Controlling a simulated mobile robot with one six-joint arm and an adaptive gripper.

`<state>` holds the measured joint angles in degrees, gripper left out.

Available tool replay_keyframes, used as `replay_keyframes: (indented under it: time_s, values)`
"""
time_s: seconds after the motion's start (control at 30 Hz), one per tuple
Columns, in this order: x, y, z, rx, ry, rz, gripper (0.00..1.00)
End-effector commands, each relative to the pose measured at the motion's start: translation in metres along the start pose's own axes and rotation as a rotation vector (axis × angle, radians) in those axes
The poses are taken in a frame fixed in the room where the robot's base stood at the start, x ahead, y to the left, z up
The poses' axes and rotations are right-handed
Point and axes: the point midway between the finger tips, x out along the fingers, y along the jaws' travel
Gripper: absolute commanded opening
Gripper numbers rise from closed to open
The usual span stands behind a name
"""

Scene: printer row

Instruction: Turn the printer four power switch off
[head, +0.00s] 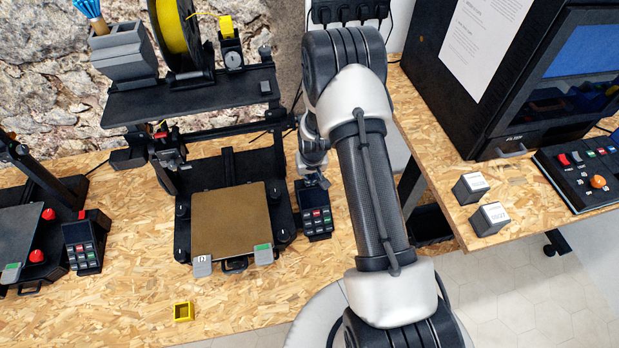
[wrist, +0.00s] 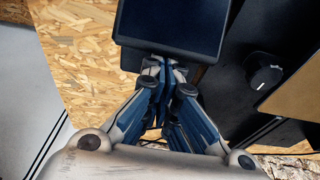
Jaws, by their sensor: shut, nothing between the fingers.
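A printer with a tan bed (head: 231,221) stands in the middle of the bench. Its control box (head: 317,223), with a dark screen and rows of coloured buttons, stands at its right side. No readable number marks it as printer four. My gripper (head: 322,183) is shut and empty at the top edge of this box. In the wrist view the closed fingertips (wrist: 163,62) are at the edge of a dark screen panel (wrist: 172,22). I cannot tell whether they touch it. No power switch shows on this box; my gripper covers its top, so the switch's state is hidden.
Another printer (head: 25,240) at the left has a similar control box (head: 83,246) with a red part on top. A yellow cube-shaped holder (head: 183,311) lies on the front bench. A black enclosed machine (head: 490,80) and two small blocks stand at the right.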

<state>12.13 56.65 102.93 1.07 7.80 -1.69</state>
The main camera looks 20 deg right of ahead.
Motion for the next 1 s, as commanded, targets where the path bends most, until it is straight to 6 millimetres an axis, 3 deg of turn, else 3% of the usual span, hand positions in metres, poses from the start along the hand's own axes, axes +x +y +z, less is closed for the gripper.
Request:
replay_keyframes:
  time_s: [0.73,0.87,1.0]
  values:
    - [0.002,0.000,-0.013,-0.001,-0.007,0.000,0.00]
    - [-0.012,-0.001,-0.017,-0.001,-0.006,0.000,0.00]
    - [-0.041,-0.002,-0.027,-0.003,-0.007,0.000,0.00]
